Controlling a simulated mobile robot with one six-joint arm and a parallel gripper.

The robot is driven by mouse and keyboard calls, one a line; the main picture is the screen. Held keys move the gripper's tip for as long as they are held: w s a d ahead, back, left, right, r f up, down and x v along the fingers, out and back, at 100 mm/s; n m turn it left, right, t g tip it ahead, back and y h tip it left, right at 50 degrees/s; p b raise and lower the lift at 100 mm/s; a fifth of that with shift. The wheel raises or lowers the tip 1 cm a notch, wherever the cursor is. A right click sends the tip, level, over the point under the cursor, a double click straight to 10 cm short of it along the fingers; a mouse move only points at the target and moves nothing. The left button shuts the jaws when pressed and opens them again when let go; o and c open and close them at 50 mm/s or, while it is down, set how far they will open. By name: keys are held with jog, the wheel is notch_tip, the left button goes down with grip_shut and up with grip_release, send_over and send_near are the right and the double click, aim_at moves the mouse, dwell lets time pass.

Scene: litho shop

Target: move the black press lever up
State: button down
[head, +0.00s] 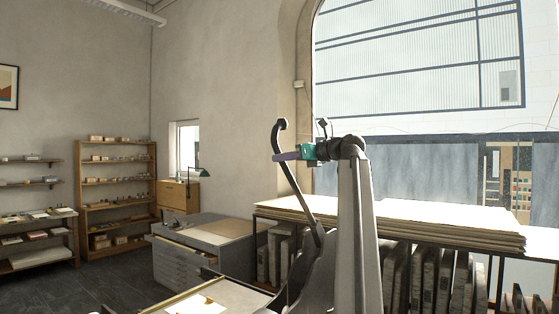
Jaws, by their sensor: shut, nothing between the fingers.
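The black press lever (296,193) stands steeply in the head view, leaning to the left toward its top, with a hooked upper end and a round knob. Its lower end meets grey press parts (312,279). My gripper (276,157) is shut and empty, with purple fingers and a teal part behind them. It points left across the upper part of the lever, below the knob. The fingers overlap the lever in the picture; I cannot tell whether they touch it.
A press bed with a pale sheet (198,305) lies at the bottom. A rack with flat boards on top (430,222) and upright slabs below stands behind my arm. A grey flat-file cabinet (187,268) and a wooden shelf (117,190) stand left. Open floor shows at lower left.

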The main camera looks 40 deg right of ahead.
jog(key=shift+a, duration=0.1)
jog(key=s+f+b, duration=0.1)
jog(key=s+b, duration=0.3)
jog(key=s, duration=0.5)
jog(key=shift+s+a+f, duration=0.15)
jog(key=shift+a, duration=0.15)
dwell(0.4)
jog(key=shift+f, duration=0.1)
